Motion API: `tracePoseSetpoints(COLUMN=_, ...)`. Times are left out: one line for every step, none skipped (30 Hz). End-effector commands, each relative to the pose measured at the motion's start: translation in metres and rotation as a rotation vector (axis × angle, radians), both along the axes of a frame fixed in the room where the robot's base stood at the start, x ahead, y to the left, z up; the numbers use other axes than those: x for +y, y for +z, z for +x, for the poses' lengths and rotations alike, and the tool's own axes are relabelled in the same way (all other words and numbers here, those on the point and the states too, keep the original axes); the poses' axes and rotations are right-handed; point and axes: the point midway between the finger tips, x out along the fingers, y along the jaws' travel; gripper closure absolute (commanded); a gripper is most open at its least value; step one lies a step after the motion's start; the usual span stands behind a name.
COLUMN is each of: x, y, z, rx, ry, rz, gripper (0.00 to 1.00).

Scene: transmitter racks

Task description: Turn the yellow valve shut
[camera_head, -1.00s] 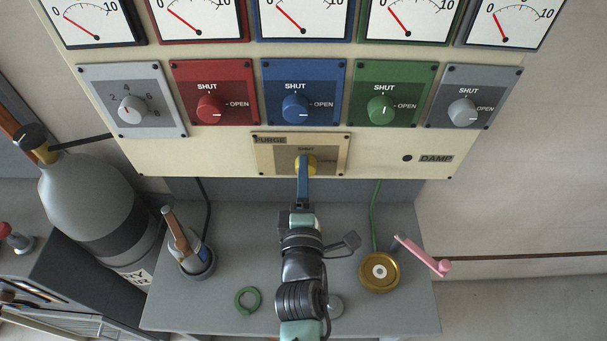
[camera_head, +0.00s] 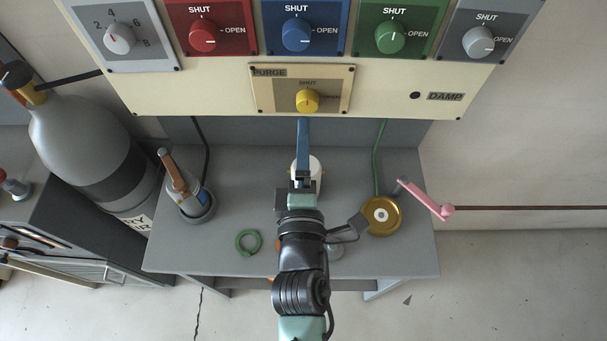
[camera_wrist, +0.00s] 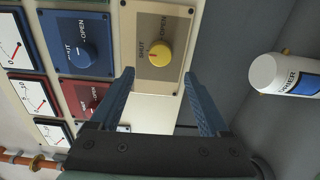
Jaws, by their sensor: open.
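The yellow valve (camera_head: 307,101) is a round knob on the beige PURGE plate (camera_head: 262,90), low on the panel, with SHUT printed above it. In the wrist view the knob (camera_wrist: 160,55) shows whole, with SHUT to its left and OPEN above in that turned picture. Its pointer is too small to read surely. My gripper (camera_head: 303,122) has its blue fingers pointing at the panel, just below the knob in the head view. In the wrist view the gripper (camera_wrist: 158,75) is open, its fingertips spread either side of the knob's line, with nothing between them. The knob looks clear of the fingers.
Red (camera_head: 203,35), blue (camera_head: 297,35), green (camera_head: 391,37) and grey knobs sit above the PURGE plate. On the grey bench (camera_head: 350,262) are a white bottle (camera_wrist: 275,73), a green ring (camera_head: 248,242), a tool cup (camera_head: 198,207) and a brass wheel (camera_head: 381,216). A gas cylinder (camera_head: 90,135) stands left.

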Motion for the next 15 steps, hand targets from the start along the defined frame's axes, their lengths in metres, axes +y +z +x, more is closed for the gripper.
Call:
tracePoseSetpoints(x=0.0, y=-0.004, z=-0.011, rx=0.002, ry=0.0, rz=0.0, gripper=0.2)
tracePoseSetpoints(x=-0.001, y=-0.005, z=-0.016, rx=0.002, ry=-0.001, rz=0.001, gripper=0.2)
tracePoseSetpoints(x=-0.001, y=-0.004, z=-0.023, rx=0.002, ry=-0.001, rz=0.001, gripper=0.2)
tracePoseSetpoints(x=-0.001, y=-0.004, z=-0.027, rx=0.002, ry=-0.002, rz=0.0, gripper=0.2)
tracePoseSetpoints(x=-0.001, y=-0.004, z=-0.032, rx=0.002, ry=-0.002, rz=0.0, gripper=0.2)
tracePoseSetpoints(x=-0.001, y=-0.003, z=-0.037, rx=0.002, ry=-0.002, rz=0.0, gripper=0.2)
tracePoseSetpoints(x=-0.001, y=-0.003, z=-0.04, rx=0.002, ry=-0.001, rz=0.0, gripper=0.2)
tracePoseSetpoints(x=0.0, y=-0.003, z=-0.043, rx=0.002, ry=-0.001, rz=0.0, gripper=0.2)
tracePoseSetpoints(x=0.0, y=-0.002, z=-0.047, rx=0.001, ry=-0.001, rz=0.0, gripper=0.2)
tracePoseSetpoints(x=0.0, y=-0.002, z=-0.049, rx=0.001, ry=-0.001, rz=0.0, gripper=0.2)
tracePoseSetpoints(x=0.0, y=-0.002, z=-0.051, rx=0.001, ry=-0.001, rz=0.0, gripper=0.2)
tracePoseSetpoints(x=-0.001, y=-0.001, z=-0.053, rx=0.0, ry=-0.001, rz=0.0, gripper=0.2)
tracePoseSetpoints(x=-0.001, y=-0.001, z=-0.054, rx=0.0, ry=-0.001, rz=0.001, gripper=0.2)
tracePoseSetpoints(x=-0.001, y=0.0, z=-0.055, rx=0.0, ry=-0.001, rz=0.001, gripper=0.2)
tracePoseSetpoints(x=-0.001, y=0.0, z=-0.056, rx=0.0, ry=-0.001, rz=0.001, gripper=0.2)
